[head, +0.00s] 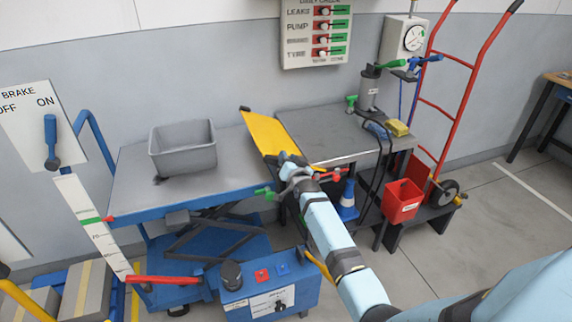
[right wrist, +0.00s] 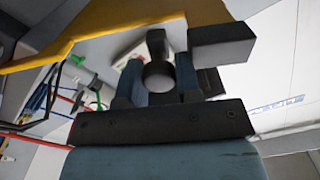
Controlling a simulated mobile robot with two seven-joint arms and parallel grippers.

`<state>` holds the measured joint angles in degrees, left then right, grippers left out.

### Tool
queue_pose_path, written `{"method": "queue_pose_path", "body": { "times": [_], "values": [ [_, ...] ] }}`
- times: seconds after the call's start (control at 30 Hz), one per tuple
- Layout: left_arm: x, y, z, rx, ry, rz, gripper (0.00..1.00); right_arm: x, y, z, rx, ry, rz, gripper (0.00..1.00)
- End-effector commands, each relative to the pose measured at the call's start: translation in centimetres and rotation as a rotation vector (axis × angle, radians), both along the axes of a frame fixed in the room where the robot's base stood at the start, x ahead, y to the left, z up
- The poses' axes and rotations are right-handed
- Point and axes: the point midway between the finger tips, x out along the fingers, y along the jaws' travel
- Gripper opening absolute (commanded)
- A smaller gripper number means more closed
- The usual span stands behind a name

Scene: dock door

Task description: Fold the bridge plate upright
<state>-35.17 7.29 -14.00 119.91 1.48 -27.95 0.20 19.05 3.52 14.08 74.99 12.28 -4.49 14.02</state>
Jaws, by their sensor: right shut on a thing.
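The yellow bridge plate (head: 268,134) is at the gap between the blue lift table (head: 128,188) and the dark grey bench (head: 318,131). It looks tilted, not flat; its exact angle is hard to tell. My right gripper (head: 291,166) is at the plate's near end, shut on a dark part there. In the right wrist view the plate (right wrist: 110,28) crosses the top, and a round dark knob (right wrist: 159,74) sits between the fingers. My gripper and arm hide part of the plate's near end. My left gripper is not in view.
A grey bin (head: 184,156) stands on the lift table. A brake lever (head: 51,142) is at the left. The bench holds a grey cylinder (head: 369,92) and a yellow block (head: 397,128). A red bin (head: 402,202) and a red hand truck (head: 450,125) are right.

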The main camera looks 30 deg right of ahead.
Motion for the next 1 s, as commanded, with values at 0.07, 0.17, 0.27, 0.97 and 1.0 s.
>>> {"method": "queue_pose_path", "body": {
  "times": [0.07,0.17,0.27,0.97,1.0],
  "values": [
    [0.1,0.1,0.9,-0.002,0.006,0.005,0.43,-0.1,-0.8,1.5,0.067,-0.023,-0.002,0.00],
    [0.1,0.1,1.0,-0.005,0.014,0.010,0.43,-0.3,-1.7,2.3,0.160,-0.045,-0.003,0.00],
    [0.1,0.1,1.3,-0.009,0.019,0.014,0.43,-0.5,-2.6,2.9,0.252,-0.069,-0.002,0.00],
    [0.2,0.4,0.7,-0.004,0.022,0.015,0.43,-2.2,-9.6,4.6,0.864,-0.215,-0.001,0.00],
    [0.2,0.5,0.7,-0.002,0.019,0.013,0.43,-2.3,-9.9,4.6,0.890,-0.222,-0.001,0.00]
  ]
}}
